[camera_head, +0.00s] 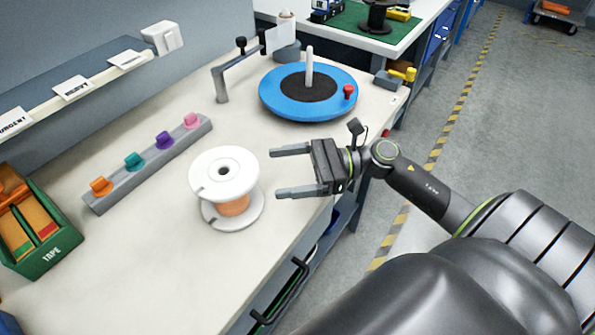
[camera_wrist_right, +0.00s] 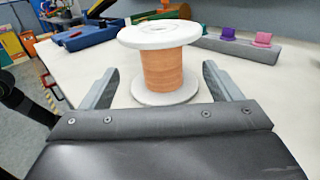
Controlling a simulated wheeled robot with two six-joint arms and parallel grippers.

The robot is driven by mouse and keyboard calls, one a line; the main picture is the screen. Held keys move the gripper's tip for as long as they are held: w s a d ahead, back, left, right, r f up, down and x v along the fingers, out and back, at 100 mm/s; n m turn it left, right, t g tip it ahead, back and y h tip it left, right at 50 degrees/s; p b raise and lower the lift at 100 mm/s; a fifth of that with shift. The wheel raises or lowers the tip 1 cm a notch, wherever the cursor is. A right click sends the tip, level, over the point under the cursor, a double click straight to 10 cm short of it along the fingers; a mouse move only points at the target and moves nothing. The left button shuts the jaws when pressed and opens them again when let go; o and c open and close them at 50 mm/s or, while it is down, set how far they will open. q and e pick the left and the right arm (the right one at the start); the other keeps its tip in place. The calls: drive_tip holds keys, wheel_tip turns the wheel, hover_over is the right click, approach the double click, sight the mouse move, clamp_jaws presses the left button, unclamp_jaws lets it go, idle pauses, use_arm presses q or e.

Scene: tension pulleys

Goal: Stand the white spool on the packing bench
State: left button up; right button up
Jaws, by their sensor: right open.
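The white spool (camera_head: 224,176) stands upright on the packing bench (camera_head: 150,270), with copper-coloured winding between its two white flanges. My right gripper (camera_head: 274,172) is open, just right of the spool, with its fingers pointing towards it. In the right wrist view the spool (camera_wrist_right: 163,65) stands ahead, between and beyond the two open fingertips (camera_wrist_right: 160,85). The fingers do not touch it as far as I can see. My left gripper is not in view.
A blue turntable (camera_head: 272,98) with a white post stands behind. A grey rack (camera_head: 150,165) with several coloured clips lies left of the spool. A green tape box (camera_head: 52,250) sits at the left. Bench surface in front of the spool is clear.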

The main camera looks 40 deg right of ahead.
drive_tip(key=shift+v, duration=1)
